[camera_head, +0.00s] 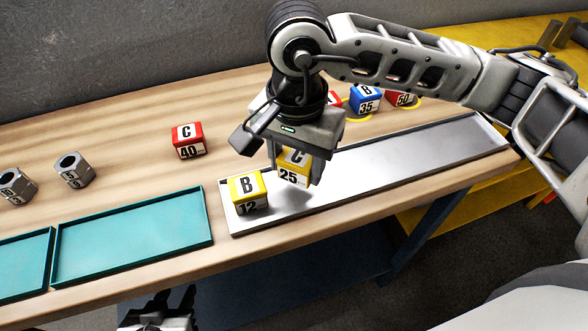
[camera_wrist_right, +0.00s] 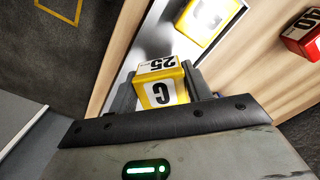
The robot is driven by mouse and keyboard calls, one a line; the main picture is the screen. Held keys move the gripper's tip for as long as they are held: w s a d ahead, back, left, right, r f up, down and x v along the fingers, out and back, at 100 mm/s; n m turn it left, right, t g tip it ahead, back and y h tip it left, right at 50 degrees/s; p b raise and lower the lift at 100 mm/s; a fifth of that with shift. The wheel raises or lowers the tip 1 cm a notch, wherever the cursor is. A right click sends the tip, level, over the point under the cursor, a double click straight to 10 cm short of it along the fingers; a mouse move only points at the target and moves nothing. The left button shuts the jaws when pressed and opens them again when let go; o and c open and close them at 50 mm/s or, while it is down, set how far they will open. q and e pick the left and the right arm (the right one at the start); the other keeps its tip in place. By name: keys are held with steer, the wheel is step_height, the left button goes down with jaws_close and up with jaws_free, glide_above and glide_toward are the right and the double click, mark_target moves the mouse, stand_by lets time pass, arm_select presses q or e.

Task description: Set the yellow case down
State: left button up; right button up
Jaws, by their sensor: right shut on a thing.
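My right gripper (camera_head: 292,170) is shut on the yellow case marked C 25 (camera_head: 292,158), over the left part of the long metal tray (camera_head: 400,153). A shadow lies on the tray under the case; whether the two touch I cannot tell. In the right wrist view, the held case (camera_wrist_right: 160,84) sits between the two grey fingers. Another yellow case, marked B 12 (camera_head: 248,193), stands at the tray's left end, just left of the held one. My left gripper (camera_head: 165,312) is at the bottom edge, partly cut off, away from the cases; its opening is unclear.
A red case marked C 40 (camera_head: 188,140) stands on the wooden table behind the tray. Blue (camera_head: 366,98) and red (camera_head: 402,97) cases stand behind the tray, partly hidden. Teal trays (camera_head: 135,238) and hex nuts (camera_head: 74,170) are at left. The tray's right part is clear.

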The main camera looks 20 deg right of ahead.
mark_target(294, 174)
step_height(294, 174, down, 3)
steer(key=shift+w+a+f+p, duration=0.1)
steer(key=shift+w+p, duration=0.05)
steer(key=shift+p, duration=0.45)
steer(key=shift+f+b, duration=0.45)
steer(key=o, duration=1.1)
steer(key=shift+r, duration=0.1)
steer(key=shift+r+p, duration=0.4)
steer(key=shift+p, duration=0.2)
step_height(294, 174, up, 12)
steer(key=shift+f+b, duration=0.15)
steer(key=shift+b, duration=0.95)
